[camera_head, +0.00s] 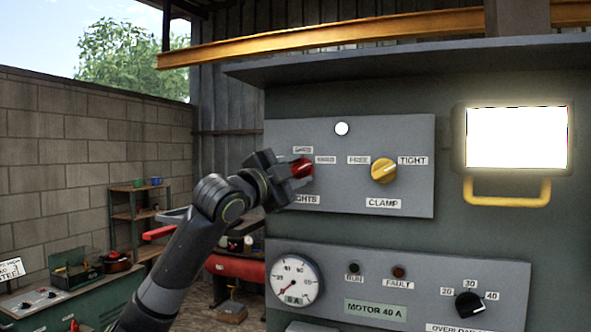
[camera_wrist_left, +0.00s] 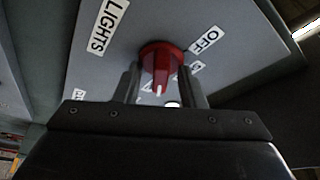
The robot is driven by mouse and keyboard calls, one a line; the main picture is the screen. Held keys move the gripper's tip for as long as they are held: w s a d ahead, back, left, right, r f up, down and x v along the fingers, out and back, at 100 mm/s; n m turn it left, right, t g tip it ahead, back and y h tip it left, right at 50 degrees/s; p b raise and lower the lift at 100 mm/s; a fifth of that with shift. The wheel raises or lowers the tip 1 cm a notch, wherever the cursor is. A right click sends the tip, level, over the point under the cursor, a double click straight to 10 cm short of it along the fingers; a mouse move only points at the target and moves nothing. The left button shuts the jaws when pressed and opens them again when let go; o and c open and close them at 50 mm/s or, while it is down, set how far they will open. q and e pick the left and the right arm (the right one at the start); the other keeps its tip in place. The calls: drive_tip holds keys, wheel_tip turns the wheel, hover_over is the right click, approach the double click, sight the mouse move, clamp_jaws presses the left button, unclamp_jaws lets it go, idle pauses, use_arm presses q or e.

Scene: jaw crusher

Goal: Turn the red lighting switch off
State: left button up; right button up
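The red lighting switch (camera_head: 302,168) is a round knob on the upper grey panel, above the partly covered LIGHTS label (camera_head: 305,199). My left gripper (camera_head: 292,169) is at the knob and hides its left side. In the left wrist view the red knob (camera_wrist_left: 160,60) sits between my two fingertips (camera_wrist_left: 160,85). The fingers stand apart on either side, with gaps visible beside its narrow grip; contact is not clear. The white pointer mark faces down in this view, away from the OFF label (camera_wrist_left: 205,41) at upper right. My right gripper is not in view.
A yellow CLAMP knob (camera_head: 384,170) is right of the red switch on the same panel. A bright lamp (camera_head: 516,137) with a yellow handle (camera_head: 507,192) is further right. The lower panel has a gauge (camera_head: 295,281) and a black overload knob (camera_head: 469,304).

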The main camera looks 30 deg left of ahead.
use_arm(q)
clamp_jaws()
